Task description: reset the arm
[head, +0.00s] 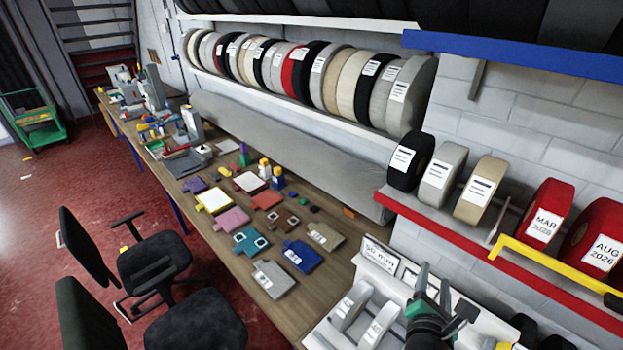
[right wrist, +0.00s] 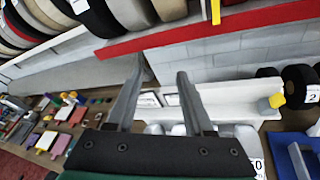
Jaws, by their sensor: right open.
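My right gripper (head: 440,290) is at the lower right of the head view, in front of the white rack and below the red-edged shelf. In the right wrist view its two dark fingers (right wrist: 161,75) stand apart with nothing between them, so it is open and empty. They point toward the grey block wall under the red shelf edge. My left gripper is in neither view.
The wooden workbench (head: 318,278) holds several coloured sample pieces and tools. A white rack (head: 388,292) with grey rolls stands close to my right gripper. A red-edged shelf (head: 450,236) carries tape rolls, with a yellow bar (head: 545,262) jutting at its front. Chairs (head: 155,262) stand left of the bench.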

